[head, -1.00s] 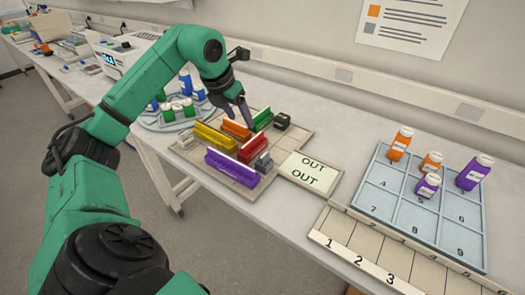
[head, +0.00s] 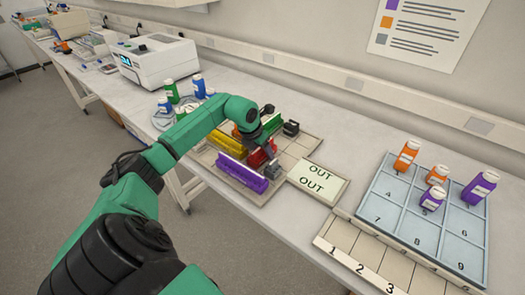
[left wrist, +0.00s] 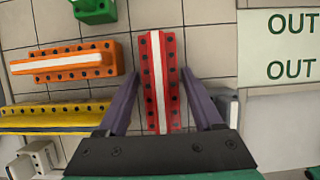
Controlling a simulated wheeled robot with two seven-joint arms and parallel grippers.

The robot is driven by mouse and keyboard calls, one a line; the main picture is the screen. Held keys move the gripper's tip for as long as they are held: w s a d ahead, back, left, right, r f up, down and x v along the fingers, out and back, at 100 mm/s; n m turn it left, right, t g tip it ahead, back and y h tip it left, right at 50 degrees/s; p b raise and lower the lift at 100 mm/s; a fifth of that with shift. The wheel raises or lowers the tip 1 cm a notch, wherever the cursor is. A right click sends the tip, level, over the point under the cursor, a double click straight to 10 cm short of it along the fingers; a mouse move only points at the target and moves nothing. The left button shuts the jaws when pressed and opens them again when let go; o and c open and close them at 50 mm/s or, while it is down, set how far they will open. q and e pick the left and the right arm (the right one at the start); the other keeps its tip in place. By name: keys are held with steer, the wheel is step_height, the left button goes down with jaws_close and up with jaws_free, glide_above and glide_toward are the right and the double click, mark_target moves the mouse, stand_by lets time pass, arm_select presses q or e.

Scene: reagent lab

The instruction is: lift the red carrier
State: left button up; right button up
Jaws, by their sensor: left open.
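The red carrier (left wrist: 154,85) is a bar with a white stripe and dark holes along its sides. It lies on the tiled board (left wrist: 209,40). In the head view the red carrier (head: 260,156) is partly hidden by my left gripper (head: 271,149). In the left wrist view my left gripper (left wrist: 160,98) is open, with one finger on each side of the red carrier. The fingers look close to its sides; whether they touch it I cannot tell. My right gripper is not in view.
Purple (head: 240,175), yellow (head: 226,144), orange (left wrist: 72,62) and green (left wrist: 95,9) carriers lie around it on the board. Small grey blocks (head: 273,171) sit near. The OUT card (head: 318,180) is at right. A blue tray (head: 401,212) holds bottles.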

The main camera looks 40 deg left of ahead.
arm_select(q)
jaws_close()
